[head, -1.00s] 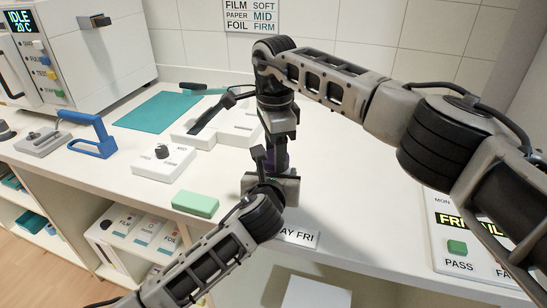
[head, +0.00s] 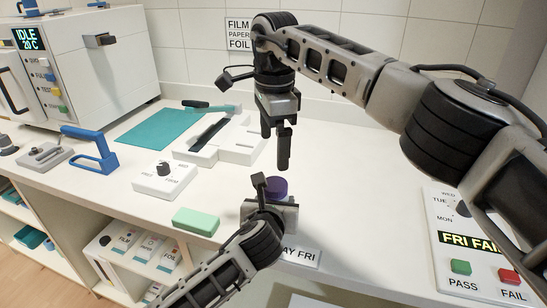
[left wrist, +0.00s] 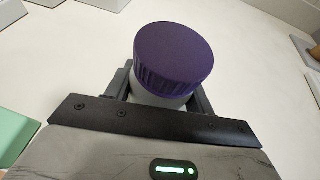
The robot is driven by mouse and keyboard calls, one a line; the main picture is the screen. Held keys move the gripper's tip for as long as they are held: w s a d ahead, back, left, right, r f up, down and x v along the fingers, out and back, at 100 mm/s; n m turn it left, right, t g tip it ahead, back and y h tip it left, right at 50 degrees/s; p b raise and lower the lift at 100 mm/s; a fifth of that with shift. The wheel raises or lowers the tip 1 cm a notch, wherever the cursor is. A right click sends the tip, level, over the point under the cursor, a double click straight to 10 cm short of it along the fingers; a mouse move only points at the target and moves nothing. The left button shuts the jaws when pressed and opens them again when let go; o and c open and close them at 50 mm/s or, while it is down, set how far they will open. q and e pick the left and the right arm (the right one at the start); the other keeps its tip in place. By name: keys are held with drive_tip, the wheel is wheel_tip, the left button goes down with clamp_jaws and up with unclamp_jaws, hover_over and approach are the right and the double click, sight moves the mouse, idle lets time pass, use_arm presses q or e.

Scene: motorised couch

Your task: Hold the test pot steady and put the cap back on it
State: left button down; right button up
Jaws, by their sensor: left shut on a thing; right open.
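The test pot (left wrist: 152,98) is a pale pot standing on the white counter, seen in the left wrist view. Its purple cap (left wrist: 173,55) sits on top and looks about level; I cannot tell how tight it is. The cap also shows in the head view (head: 277,187). My left gripper (head: 268,205) is shut on the pot below the cap, with a finger on each side. It hides most of the pot in the head view. My right gripper (head: 279,148) is open and empty, pointing down above the cap and apart from it.
A green block (head: 196,221) lies left of my left gripper at the counter's front edge. A FRI FAIL panel (head: 470,239) is at right.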

wheel_tip(320, 180, up, 7)
drive_tip(key=shift+f, duration=0.15)
use_arm(q)
drive_tip(key=shift+c, duration=2.3)
unclamp_jaws()
drive_tip(key=shift+s, duration=0.1)
drive_tip(key=v, duration=1.5)
drive_tip(key=shift+s+p, duration=0.4)
use_arm(e)
drive_tip(key=shift+r, duration=0.35)
